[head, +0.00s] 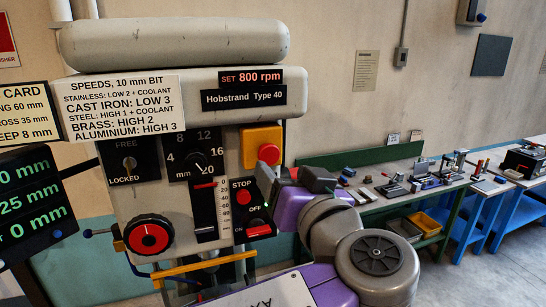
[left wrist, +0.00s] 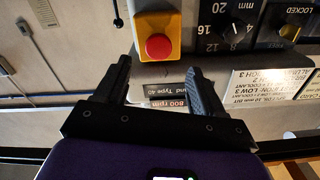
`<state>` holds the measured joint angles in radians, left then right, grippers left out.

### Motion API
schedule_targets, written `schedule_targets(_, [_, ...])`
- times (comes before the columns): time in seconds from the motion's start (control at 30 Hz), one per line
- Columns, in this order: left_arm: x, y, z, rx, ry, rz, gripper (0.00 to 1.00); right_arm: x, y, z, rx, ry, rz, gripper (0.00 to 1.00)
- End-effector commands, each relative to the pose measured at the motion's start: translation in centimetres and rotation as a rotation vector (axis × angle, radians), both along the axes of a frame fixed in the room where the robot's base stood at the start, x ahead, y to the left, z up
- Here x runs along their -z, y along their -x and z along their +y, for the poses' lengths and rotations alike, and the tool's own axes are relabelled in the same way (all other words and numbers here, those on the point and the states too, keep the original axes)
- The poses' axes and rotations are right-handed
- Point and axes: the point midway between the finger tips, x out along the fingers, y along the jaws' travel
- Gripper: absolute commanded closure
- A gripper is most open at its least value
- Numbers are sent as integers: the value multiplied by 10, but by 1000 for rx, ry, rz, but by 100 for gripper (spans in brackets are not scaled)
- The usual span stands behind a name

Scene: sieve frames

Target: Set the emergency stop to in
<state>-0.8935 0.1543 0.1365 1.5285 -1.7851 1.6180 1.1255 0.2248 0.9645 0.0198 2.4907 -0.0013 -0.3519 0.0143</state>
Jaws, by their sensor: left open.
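The emergency stop (head: 268,154) is a red round button on a yellow-orange box, on the front of the drill press head. It stands out from its box; how far it is pressed is hard to tell. My left gripper (head: 290,176) is open and empty, just below and to the right of the button in the head view. In the left wrist view, which looks upside down, the red button (left wrist: 159,46) lies beyond the open fingers (left wrist: 158,78), roughly in line with the gap between them. No contact shows. My right gripper is not in view.
A green workbench (head: 390,206) with tools stands behind at right.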

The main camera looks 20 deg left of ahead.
Motion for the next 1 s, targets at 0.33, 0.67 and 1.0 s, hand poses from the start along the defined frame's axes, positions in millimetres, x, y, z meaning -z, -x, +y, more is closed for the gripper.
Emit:
schedule_targets(0.33, [0, -45, 30, -1, -3, 5, 31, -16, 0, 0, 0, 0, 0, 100])
schedule_targets(0.67, [2, -56, 37, 1, -3, 6, 31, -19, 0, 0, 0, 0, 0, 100])
schedule_targets(1.0, [2, -56, 37, 2, -3, 6, 66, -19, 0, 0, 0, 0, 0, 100])
